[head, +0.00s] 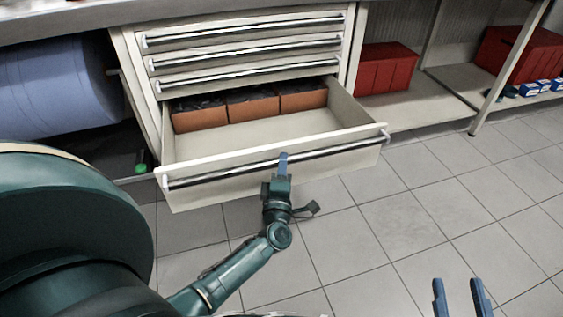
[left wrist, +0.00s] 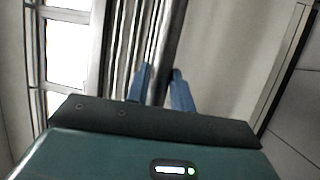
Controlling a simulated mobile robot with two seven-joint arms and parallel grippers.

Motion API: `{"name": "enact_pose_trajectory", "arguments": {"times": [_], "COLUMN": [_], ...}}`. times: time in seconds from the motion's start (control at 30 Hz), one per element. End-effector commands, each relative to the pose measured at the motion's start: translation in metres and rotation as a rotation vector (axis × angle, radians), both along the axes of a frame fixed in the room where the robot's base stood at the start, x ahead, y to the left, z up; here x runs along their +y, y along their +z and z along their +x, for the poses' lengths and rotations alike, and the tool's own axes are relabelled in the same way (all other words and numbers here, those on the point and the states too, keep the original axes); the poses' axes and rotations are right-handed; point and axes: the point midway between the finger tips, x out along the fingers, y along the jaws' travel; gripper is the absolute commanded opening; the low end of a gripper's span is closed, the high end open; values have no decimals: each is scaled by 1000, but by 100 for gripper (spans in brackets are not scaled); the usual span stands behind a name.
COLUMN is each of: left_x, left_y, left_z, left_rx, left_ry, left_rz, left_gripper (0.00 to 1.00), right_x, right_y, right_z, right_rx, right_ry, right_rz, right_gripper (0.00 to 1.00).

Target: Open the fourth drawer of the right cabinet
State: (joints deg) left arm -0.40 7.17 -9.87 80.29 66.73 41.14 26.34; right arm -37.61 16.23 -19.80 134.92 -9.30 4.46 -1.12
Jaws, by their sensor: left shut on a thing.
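The cabinet (head: 133,62) has three closed drawers at the top, each with a long bar handle. The fourth drawer (head: 190,196) is pulled far out, and its inside shows orange boxes (head: 252,104) at the back and a bare front floor. My left gripper (head: 283,160) is at the middle of this drawer's bar handle (head: 325,150), shut on it. In the left wrist view the fingers (left wrist: 159,84) sit on either side of the handle bar. My right gripper (head: 459,290) is low at the right of the head view, its two fingers apart and empty.
A blue cylinder (head: 55,85) lies left of the cabinet, with a green-tipped thing (head: 141,167) below it. Red boxes (head: 385,68) stand on the low shelf at right. The tiled floor (head: 400,225) in front and to the right is clear.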

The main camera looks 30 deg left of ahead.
Motion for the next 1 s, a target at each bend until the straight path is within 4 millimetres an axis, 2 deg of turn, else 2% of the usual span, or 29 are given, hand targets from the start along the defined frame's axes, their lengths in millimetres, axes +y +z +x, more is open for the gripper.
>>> {"name": "enact_pose_trajectory", "arguments": {"times": [0.43, 0.47, 0.7, 1.0], "left_x": [-3, -3, -2, -1], "left_y": [0, 0, 0, 4], "left_z": [0, 0, 0, 0], "left_rx": [2, 2, 0, -1], "left_ry": [-5, -5, -2, 0], "left_rz": [0, 0, 0, 0], "left_gripper": [0, 24, 44, 45], "right_x": [0, 0, 0, 0], "right_y": [1, 1, 1, 4], "right_z": [0, 0, -1, -1], "right_rx": [0, 0, -1, -2], "right_ry": [-1, -1, -2, -2], "right_rz": [1, 1, 2, 1], "right_gripper": [36, 36, 36, 36]}}
